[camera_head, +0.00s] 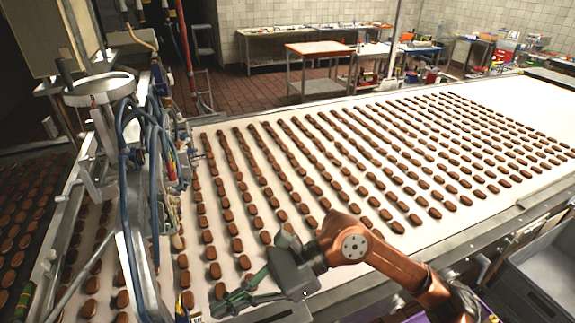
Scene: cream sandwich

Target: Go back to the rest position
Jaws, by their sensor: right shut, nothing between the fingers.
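My right gripper (240,296) is shut and empty, at the lower middle of the head view. Its dark green fingers point to the lower left, low over the near end of the white conveyor belt (480,215). My orange right arm reaches in from the bottom right. Rows of brown oval biscuits (237,245) cover the belt. Some biscuits lie close around the gripper, and the arm hides others. I cannot tell how high the fingers are above the belt. My left gripper is not in view.
A machine with blue hoses (125,150) stands at the left edge of the belt. A grey bin (535,290) is at the lower right, beside the belt's metal side rail. Work tables (318,48) stand at the back on a red tiled floor.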

